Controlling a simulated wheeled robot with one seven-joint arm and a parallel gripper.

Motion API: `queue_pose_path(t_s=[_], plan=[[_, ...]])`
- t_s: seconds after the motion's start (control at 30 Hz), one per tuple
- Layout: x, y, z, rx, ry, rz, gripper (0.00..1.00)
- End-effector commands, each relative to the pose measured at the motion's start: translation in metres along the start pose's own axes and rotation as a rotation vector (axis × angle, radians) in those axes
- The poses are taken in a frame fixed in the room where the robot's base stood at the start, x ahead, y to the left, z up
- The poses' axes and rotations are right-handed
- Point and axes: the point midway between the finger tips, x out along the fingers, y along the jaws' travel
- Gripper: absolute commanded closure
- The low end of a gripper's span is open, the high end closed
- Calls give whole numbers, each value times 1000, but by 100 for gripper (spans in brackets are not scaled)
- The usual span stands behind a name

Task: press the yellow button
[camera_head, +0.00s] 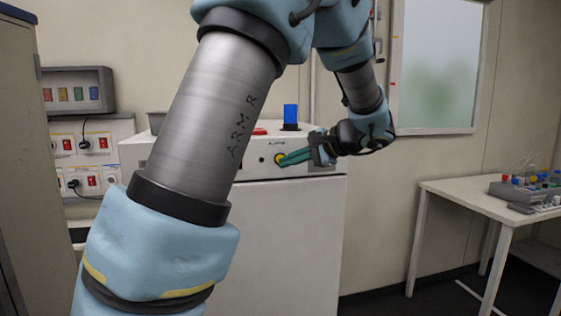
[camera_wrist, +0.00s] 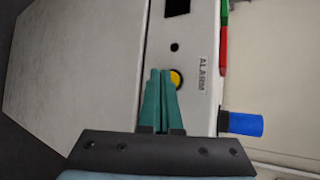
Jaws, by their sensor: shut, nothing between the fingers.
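The yellow button (camera_head: 279,158) sits in a dark ring on the white front panel of a cabinet, below a small label. In the wrist view the yellow button (camera_wrist: 177,79) shows beside the fingertips, partly hidden by them, near the word "ALARM". My gripper (camera_head: 283,161) has green fingers that are closed together with nothing between them. In the wrist view my gripper (camera_wrist: 160,73) points at the panel, its tips overlapping the button's edge. I cannot tell whether the tips touch the button.
The white cabinet (camera_head: 300,230) carries a blue cylinder (camera_head: 291,113) and a red item (camera_head: 260,131) on top. Wall sockets with red switches (camera_head: 92,181) are at the left. A white table (camera_head: 470,200) with a grey rack (camera_head: 520,190) stands at the right. The floor between is clear.

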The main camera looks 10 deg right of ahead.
Motion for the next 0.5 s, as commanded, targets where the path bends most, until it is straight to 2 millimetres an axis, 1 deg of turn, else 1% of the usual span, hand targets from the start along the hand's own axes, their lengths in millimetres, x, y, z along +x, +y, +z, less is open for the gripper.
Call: queue_pose_path(t_s=[0.17, 0.5], plan=[[-4, 4, 3, 1, 0, 0, 100], [-26, 20, 19, 0, 0, 1, 100]])
